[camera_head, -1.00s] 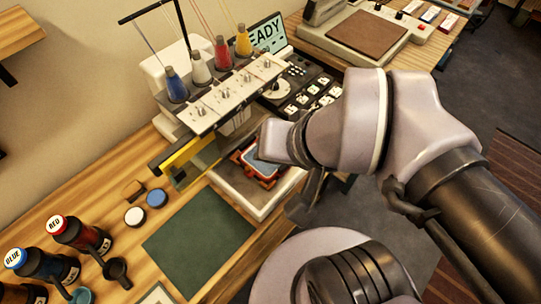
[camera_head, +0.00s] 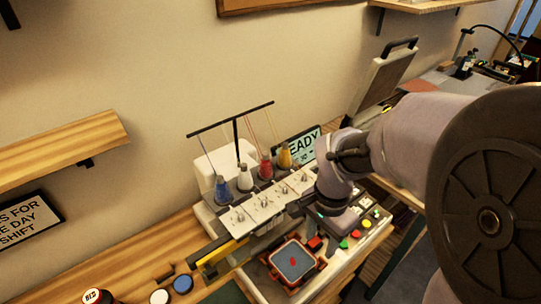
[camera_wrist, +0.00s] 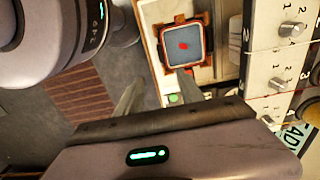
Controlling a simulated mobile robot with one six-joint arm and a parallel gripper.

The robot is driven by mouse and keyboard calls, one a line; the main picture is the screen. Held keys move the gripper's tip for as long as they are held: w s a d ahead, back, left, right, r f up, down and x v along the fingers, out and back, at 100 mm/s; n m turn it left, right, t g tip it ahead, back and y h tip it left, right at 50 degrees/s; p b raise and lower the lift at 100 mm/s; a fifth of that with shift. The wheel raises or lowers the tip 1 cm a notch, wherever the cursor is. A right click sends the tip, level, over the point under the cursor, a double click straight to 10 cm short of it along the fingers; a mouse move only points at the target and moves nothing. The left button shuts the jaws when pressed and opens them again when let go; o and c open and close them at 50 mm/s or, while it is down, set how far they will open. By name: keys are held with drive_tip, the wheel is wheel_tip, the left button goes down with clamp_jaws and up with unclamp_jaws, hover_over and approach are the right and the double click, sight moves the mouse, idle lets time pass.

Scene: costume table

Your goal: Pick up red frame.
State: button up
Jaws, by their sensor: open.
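The red frame (camera_head: 279,272) holds blue-grey cloth with a small red mark in its middle. It lies flat on the light bed of the embroidery machine (camera_head: 262,203), in front of the needle heads. In the wrist view the red frame (camera_wrist: 163,46) shows at the top centre, beyond the fingertips. My gripper (camera_wrist: 158,92) is open and empty, its two fingers apart and not touching the frame. In the head view my gripper is above and right of the frame, by the control panel, with its fingers mostly hidden.
Spools and needle heads rise close behind the frame. A yellow-marked arm (camera_head: 218,256) stands to its left. The control panel with coloured buttons (camera_head: 352,233) is at its right. Blue and white discs (camera_head: 182,284) lie on the wooden table. Grey floor is open at lower right.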

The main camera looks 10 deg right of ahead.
drive_tip(key=b, duration=0.5)
hover_over(310, 271)
drive_tip(key=f, duration=1.1)
drive_tip(key=shift+s+d+f, duration=0.15)
drive_tip(key=shift+s+d, duration=0.05)
drive_tip(key=shift+s, duration=0.05)
drive_tip(key=f+b, duration=0.1)
drive_tip(key=f, duration=0.2)
drive_tip(key=f+b, duration=0.1)
drive_tip(key=f, duration=0.1)
drive_tip(key=shift+w+a+f+b, duration=0.2)
drive_tip(key=shift+w+f+b, duration=0.1)
drive_tip(key=shift+r, duration=0.2)
drive_tip(key=shift+c, duration=0.5)
clamp_jaws()
